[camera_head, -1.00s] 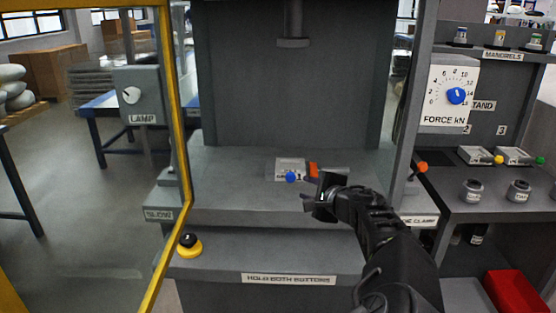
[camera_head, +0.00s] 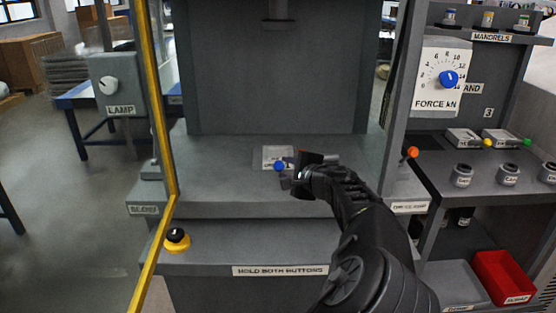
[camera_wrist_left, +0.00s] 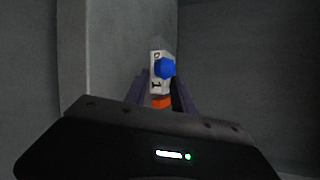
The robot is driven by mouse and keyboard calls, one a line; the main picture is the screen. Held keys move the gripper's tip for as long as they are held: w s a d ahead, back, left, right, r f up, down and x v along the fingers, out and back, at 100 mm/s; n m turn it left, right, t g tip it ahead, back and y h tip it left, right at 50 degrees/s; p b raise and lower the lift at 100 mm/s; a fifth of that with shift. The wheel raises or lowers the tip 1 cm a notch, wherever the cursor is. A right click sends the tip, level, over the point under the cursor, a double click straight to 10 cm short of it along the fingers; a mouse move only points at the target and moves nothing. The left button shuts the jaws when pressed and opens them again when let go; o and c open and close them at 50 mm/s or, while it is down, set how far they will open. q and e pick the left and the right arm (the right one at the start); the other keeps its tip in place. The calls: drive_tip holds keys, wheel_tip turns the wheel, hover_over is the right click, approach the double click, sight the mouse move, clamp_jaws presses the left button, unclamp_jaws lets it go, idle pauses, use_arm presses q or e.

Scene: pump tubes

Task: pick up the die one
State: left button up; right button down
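Die one is a pale grey block (camera_head: 278,156) with a blue knob (camera_head: 280,166) on its front. It sits on the press bed (camera_head: 225,180). An orange part (camera_wrist_left: 160,102) shows below the die there.
The yellow frame (camera_head: 160,120) stands left of the press bed. An orange-tipped lever (camera_head: 412,152) is at the right post. At right, the stand holds two more dies (camera_head: 463,138) and several dark cups (camera_head: 462,176). A red bin (camera_head: 503,277) is below.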

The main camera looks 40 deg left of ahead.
sight(278, 159)
use_arm(q)
drive_tip(key=shift+a, duration=0.1)
drive_tip(key=x, duration=0.5)
drive_tip(key=shift+w+f, duration=0.1)
drive_tip(key=shift+w, duration=0.15)
drive_tip(key=shift+c, duration=0.5)
clamp_jaws()
idle(1.0)
